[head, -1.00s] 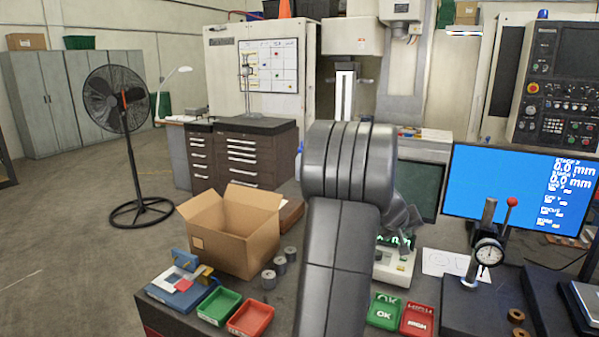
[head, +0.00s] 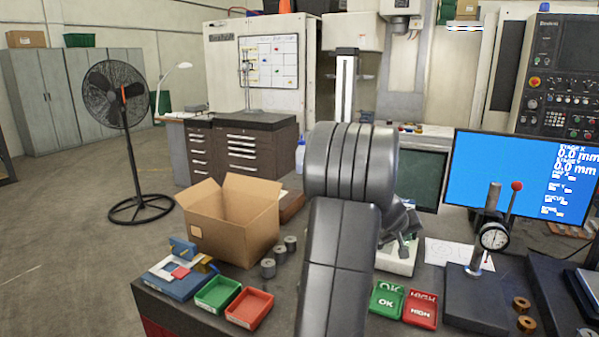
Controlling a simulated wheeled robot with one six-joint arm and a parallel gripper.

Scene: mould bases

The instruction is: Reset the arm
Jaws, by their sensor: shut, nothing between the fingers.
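My arm rises through the middle of the head view, and its thick grey joint covers much of the bench behind. My gripper (head: 407,243) shows only in part beyond the joint, to its right. It points down, shut and empty, in front of a pale instrument (head: 397,262) and above the bench top. The arm hides the rest of the gripper and part of the instrument.
Left of the arm stand an open cardboard box (head: 232,222), several grey cylinders (head: 268,268), a green tray (head: 218,295) and a red tray (head: 249,308). Right are green OK (head: 386,301) and red (head: 420,309) trays, a dial gauge stand (head: 476,303) and a monitor (head: 500,175).

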